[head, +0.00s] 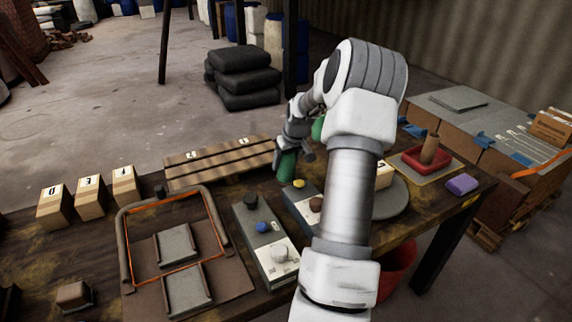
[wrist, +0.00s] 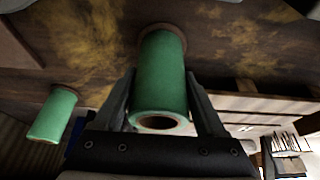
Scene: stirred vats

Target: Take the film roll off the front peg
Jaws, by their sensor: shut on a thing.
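My gripper (head: 293,150) is shut on a green film roll (head: 286,168) above the far middle of the table. In the wrist view the fingers (wrist: 162,100) flank this roll (wrist: 160,72), with its open brown core end toward the camera. I cannot tell whether a peg is inside the core. A second green roll (head: 317,129) shows partly behind my arm, farther back; it also shows at left in the wrist view (wrist: 52,114), apart from the fingers. The pegs are not clearly visible.
A slatted wooden rack (head: 222,163) lies left of the gripper. Control boxes with knobs (head: 266,243) and an orange-edged frame (head: 128,237) stand nearer. A red tray (head: 426,160) and a purple block (head: 462,185) are at right.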

